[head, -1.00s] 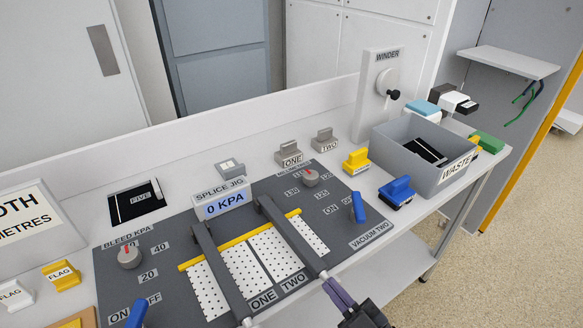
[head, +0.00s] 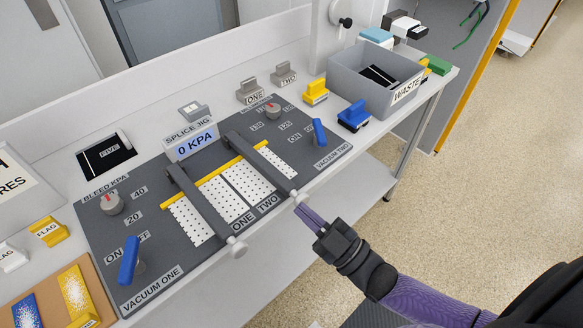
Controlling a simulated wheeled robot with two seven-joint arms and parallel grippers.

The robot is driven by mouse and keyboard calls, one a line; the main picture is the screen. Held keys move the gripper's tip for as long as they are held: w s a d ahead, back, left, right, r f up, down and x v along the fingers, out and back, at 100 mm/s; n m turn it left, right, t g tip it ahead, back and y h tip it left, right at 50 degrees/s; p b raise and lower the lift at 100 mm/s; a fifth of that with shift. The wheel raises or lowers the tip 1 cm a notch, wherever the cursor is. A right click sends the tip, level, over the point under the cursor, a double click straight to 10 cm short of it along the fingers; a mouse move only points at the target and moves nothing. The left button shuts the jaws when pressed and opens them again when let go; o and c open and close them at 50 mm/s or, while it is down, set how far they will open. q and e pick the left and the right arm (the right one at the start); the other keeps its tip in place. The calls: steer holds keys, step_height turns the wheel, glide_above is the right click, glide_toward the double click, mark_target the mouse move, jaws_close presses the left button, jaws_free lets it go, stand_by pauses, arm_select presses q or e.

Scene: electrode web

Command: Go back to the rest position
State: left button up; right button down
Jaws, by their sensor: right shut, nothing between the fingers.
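My right gripper (head: 310,214) is at the front edge of the bench, close to the grey end knob of the right clamp bar (head: 262,166). Its purple fingers are shut with nothing between them. I cannot tell whether the fingertips touch the knob. My right arm comes in from the lower right. My left gripper is not in view. The splice jig (head: 190,139) reads 0 KPA. Its two dark bars lie across the white perforated plates (head: 250,184).
A grey waste bin (head: 375,78) holds dark pieces at the back right. Blue levers (head: 129,261), yellow and blue blocks, and a black sheet marked FIVE (head: 103,154) are on the bench (head: 220,105). Open floor (head: 490,150) lies to the right.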

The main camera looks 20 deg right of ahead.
steer(key=w+f+b+v, duration=0.1)
steer(key=v, duration=0.7)
steer(key=s+d+f+m+g+h, duration=0.1)
steer(key=s+f+m+g+h, duration=0.15)
steer(key=f, duration=0.55)
steer(key=s+d+f+m+g+h, duration=0.15)
steer(key=f+g+h, duration=0.25)
steer(key=f, duration=0.4)
steer(key=s+d+f+m+g+h, duration=0.1)
steer(key=s+f+m+g+h, duration=0.2)
steer(key=f, duration=0.5)
steer(key=s+a+f+m+g, duration=0.1)
steer(key=s+f+g, duration=0.3)
steer(key=s, duration=0.4)
steer(key=s+a+f+m+g+h, duration=0.1)
steer(key=s+f+g, duration=0.3)
steer(key=s, duration=0.5)
steer(key=shift+a+g, duration=0.25)
steer(key=shift+g, duration=0.6)
steer(key=shift+h, duration=0.25)
